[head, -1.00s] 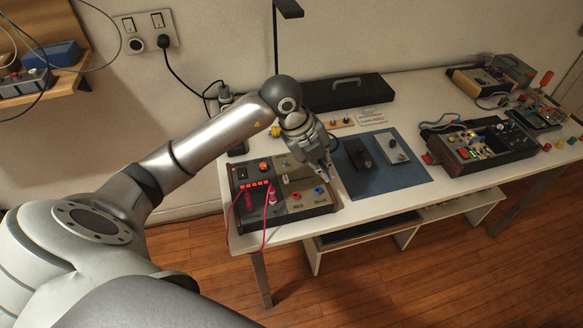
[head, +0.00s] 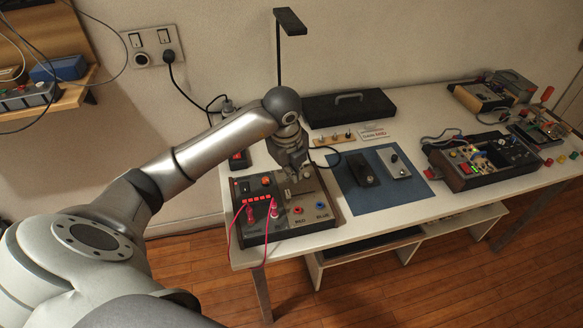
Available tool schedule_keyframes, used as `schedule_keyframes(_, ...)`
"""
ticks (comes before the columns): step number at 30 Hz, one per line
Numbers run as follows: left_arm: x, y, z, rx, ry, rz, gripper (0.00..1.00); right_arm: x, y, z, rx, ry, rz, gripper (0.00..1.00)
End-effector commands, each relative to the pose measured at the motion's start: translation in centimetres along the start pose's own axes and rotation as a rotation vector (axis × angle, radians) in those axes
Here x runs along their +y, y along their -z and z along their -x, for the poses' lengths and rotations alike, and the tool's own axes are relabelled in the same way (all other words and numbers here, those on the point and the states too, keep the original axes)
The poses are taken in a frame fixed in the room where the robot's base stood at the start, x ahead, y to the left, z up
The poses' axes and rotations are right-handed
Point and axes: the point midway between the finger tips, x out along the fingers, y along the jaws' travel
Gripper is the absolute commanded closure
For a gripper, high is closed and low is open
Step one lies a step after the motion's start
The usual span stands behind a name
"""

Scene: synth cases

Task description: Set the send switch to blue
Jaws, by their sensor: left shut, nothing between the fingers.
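The switch box (head: 281,229) is a dark unit with a grey face at the front left of the table. Its front carries a red socket (head: 298,210) labelled RED and a blue socket (head: 320,206) labelled BLUE. Two red plugs with red leads sit at its left. My left gripper (head: 301,176) is shut and empty, pointing down over the back middle of the box. The small send switch is largely hidden or too small there to read its position. I cannot tell whether the fingertips touch it. My right gripper is not in view.
A blue mat (head: 392,202) right of the box holds a black pedal (head: 364,167) and a grey pedal (head: 395,165). A black case (head: 349,108) and a lamp post (head: 279,60) stand behind. A larger panel unit (head: 484,160) is farther right.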

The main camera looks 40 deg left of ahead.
Motion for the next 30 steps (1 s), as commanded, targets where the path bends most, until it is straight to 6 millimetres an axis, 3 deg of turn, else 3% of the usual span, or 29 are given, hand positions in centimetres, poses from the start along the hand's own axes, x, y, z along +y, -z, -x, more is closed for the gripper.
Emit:
schedule_keyframes(6, 0.1, 0.1, -4.1, 0.003, -0.005, 0.001, 1.00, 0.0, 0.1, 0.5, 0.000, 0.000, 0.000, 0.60)
schedule_keyframes(12, 0.0, 0.1, -6.4, 0.002, -0.002, 0.001, 1.00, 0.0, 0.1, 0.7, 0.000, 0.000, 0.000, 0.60)
schedule_keyframes(30, 0.4, 0.1, -6.7, 0.014, -0.006, 0.002, 1.00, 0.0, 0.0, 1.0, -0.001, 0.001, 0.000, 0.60)
